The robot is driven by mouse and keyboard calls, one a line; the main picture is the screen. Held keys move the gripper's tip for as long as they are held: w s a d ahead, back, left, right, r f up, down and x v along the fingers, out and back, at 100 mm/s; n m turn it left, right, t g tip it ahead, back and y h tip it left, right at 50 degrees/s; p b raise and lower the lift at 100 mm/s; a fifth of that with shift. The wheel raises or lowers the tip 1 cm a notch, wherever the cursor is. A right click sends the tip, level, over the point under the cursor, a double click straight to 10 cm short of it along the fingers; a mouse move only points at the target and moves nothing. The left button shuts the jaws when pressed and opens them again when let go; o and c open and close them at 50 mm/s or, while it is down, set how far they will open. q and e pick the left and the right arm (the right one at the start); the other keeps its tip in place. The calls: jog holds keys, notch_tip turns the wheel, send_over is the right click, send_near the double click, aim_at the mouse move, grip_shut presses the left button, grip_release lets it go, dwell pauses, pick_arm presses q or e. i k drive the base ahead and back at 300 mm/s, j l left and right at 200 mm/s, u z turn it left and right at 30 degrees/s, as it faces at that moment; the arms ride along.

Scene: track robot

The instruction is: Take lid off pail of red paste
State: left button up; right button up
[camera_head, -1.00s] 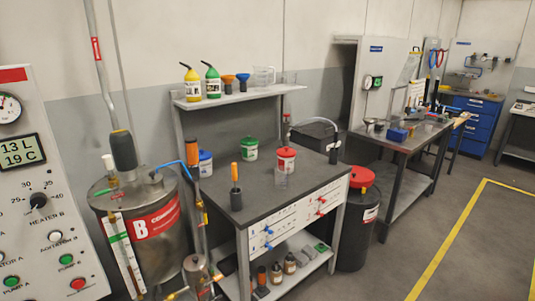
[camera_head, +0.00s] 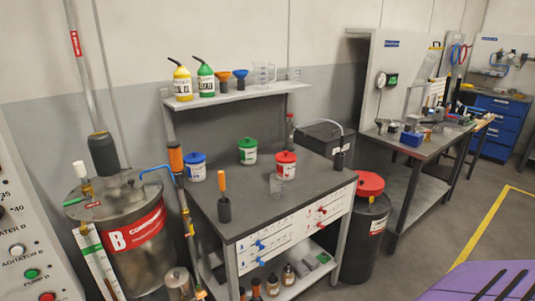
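The pail with a red lid (camera_head: 286,164) stands upright on the dark workbench, right of the middle, with its lid on. A small clear beaker (camera_head: 277,184) stands just in front of it. A pail with a green lid (camera_head: 247,151) and one with a blue lid (camera_head: 195,167) stand further left on the same bench. Neither of my grippers shows in this view. A purple shape with dark slots is at the bottom right corner; I cannot tell what it is.
The workbench (camera_head: 300,202) has bare top at its front right. An orange-handled tool in a dark holder (camera_head: 223,197) stands at its left front. A steel tank (camera_head: 118,220) is left of the bench, a black drum with a red lid (camera_head: 365,240) right. A shelf (camera_head: 235,98) holds bottles and funnels.

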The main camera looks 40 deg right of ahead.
aim_at(284, 157)
jog(key=l+u, duration=0.35)
jog(key=l, duration=0.7)
jog(key=l+u, duration=0.25)
jog(key=l, duration=1.9)
